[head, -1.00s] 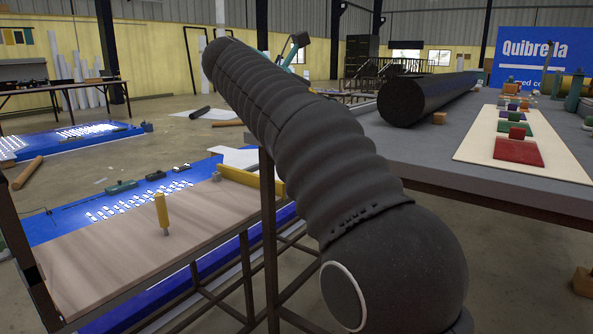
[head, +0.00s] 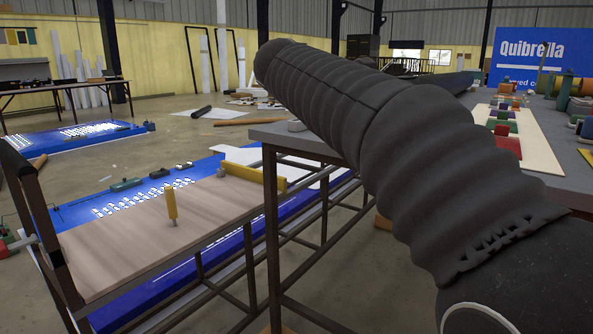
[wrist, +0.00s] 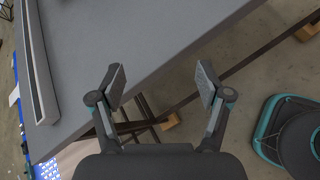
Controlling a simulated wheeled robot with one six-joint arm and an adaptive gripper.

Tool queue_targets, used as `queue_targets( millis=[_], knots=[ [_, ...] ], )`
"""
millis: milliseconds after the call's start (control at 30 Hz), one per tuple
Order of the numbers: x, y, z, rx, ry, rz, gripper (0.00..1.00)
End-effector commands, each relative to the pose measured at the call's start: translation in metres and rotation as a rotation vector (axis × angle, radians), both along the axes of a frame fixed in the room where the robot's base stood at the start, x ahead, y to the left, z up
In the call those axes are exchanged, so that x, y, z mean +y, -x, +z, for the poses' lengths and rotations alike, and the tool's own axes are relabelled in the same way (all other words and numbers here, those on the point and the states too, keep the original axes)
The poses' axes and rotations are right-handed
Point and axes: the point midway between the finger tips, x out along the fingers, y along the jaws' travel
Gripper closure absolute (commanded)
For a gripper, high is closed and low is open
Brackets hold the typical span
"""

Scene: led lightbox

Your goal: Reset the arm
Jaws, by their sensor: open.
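My gripper (wrist: 160,88) shows in the wrist view with its two fingers spread apart and nothing between them. It is above the edge of a grey table (wrist: 140,45), with the floor below on the right. In the head view my dark ribbed arm reaches from the lower right toward the upper middle, and my gripper is hidden there.
In the head view the grey table (head: 277,131) stands behind my arm, bearing coloured blocks on a pale board (head: 545,165). A wooden-topped bench (head: 120,245) with a yellow-handled tool (head: 172,203) is at left. Blue lit panels (head: 70,142) lie on the floor.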

Motion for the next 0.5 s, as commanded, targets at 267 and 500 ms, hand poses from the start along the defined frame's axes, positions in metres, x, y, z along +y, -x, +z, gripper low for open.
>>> queue_targets(
  millis=[267,500],
  knots=[
    [-0.041,0.077,-0.056,-0.15,-0.419,-0.237,0.23],
    [-0.056,0.159,-0.124,-0.293,-0.822,-0.568,0.23]
  ],
)
